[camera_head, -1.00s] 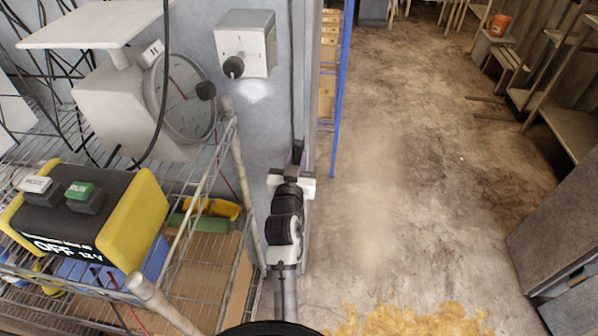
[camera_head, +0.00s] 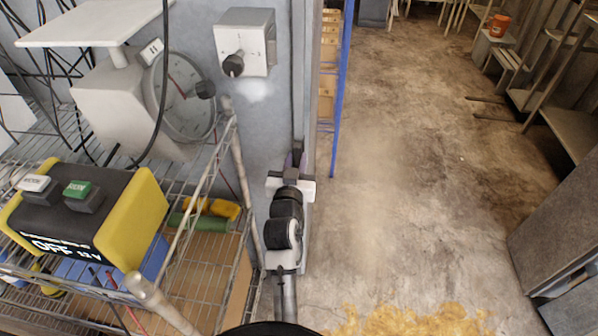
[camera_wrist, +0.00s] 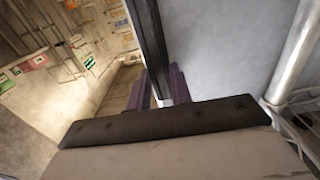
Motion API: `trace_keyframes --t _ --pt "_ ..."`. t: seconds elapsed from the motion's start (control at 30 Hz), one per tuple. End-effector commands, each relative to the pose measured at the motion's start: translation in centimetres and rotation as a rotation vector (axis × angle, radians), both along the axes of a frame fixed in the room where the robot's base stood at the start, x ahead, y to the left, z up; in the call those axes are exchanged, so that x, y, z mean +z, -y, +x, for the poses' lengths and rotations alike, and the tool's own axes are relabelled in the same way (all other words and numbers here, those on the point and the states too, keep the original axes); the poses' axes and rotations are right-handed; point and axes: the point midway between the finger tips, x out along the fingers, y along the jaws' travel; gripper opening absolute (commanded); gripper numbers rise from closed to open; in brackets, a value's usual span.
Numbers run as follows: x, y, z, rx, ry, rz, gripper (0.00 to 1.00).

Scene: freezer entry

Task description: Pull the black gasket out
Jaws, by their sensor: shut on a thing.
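The black gasket (camera_head: 298,75) is a dark vertical strip along the edge of the grey wall panel. In the wrist view the gasket (camera_wrist: 149,45) runs down between the two purple fingers of my gripper (camera_wrist: 160,92). The fingers are shut on it, and their tips are partly hidden behind the dark gripper body. In the head view my gripper (camera_head: 297,157) is at the lower part of the strip, and the grip itself is small and mostly hidden by my wrist.
A wire rack (camera_head: 205,200) at left holds a dial scale (camera_head: 150,100) and a yellow-black box (camera_head: 90,215). A knob box (camera_head: 245,45) is on the wall. A blue post (camera_head: 342,90) stands right of the gasket. The concrete floor (camera_head: 420,180) at right is open, with a yellowish patch (camera_head: 410,320).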

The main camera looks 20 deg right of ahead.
Motion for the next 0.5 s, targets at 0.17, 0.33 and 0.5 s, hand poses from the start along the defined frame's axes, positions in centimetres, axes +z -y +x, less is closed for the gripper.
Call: trace_keyframes --t 0.17,0.33,0.5 --pt "0.06 0.00 -0.03 0.000 0.001 0.000 0.00" --pt "0.01 -0.10 -0.24 0.000 0.001 0.000 0.00" --pt "-0.06 -0.45 -0.99 0.001 0.001 0.000 0.00"
